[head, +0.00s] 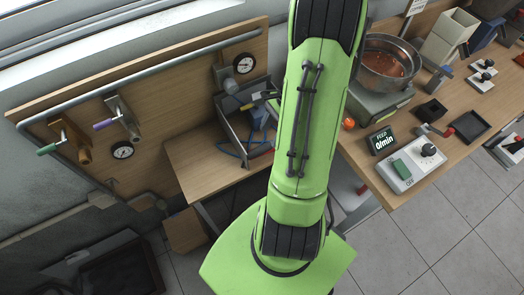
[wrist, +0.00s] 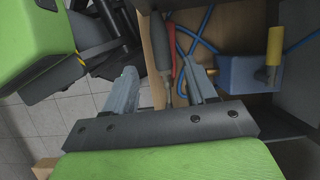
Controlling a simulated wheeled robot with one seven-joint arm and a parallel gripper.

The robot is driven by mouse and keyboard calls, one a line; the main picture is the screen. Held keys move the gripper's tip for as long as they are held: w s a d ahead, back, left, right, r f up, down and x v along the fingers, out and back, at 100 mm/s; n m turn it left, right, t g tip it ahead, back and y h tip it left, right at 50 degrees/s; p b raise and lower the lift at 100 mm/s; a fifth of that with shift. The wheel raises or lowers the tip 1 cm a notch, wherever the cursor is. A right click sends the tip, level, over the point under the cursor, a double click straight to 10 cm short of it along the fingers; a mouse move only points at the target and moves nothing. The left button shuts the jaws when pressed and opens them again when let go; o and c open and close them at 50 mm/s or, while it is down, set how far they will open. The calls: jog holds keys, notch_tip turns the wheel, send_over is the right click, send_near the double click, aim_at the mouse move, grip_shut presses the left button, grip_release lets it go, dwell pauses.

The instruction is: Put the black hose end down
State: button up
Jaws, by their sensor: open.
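My gripper (wrist: 164,70) shows in the wrist view with its two grey fingers apart. A dark grey rod-like piece (wrist: 158,40) with a red part beside it (wrist: 175,55) lies in line with the gap between the fingers; I cannot tell whether it is the black hose end or whether a finger touches it. Blue hose (wrist: 195,42) loops just beyond. In the head view my green arm hides the gripper. Blue hose (head: 232,152) shows there in the grey open bin (head: 228,128). I cannot identify the black hose end with certainty in either view.
A blue block (wrist: 240,75) with a brass fitting and a yellow cylinder (wrist: 274,45) stand right of the fingers. The wooden panel (head: 180,85) carries gauges and valves.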

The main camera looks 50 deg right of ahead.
aim_at(263, 147)
jog(key=b+x, duration=0.1)
jog(key=x, duration=0.5)
jog(key=shift+w+a+f+b, duration=0.1)
jog(key=shift+w+f+b, duration=0.05)
jog(key=shift+b, duration=0.15)
grip_shut()
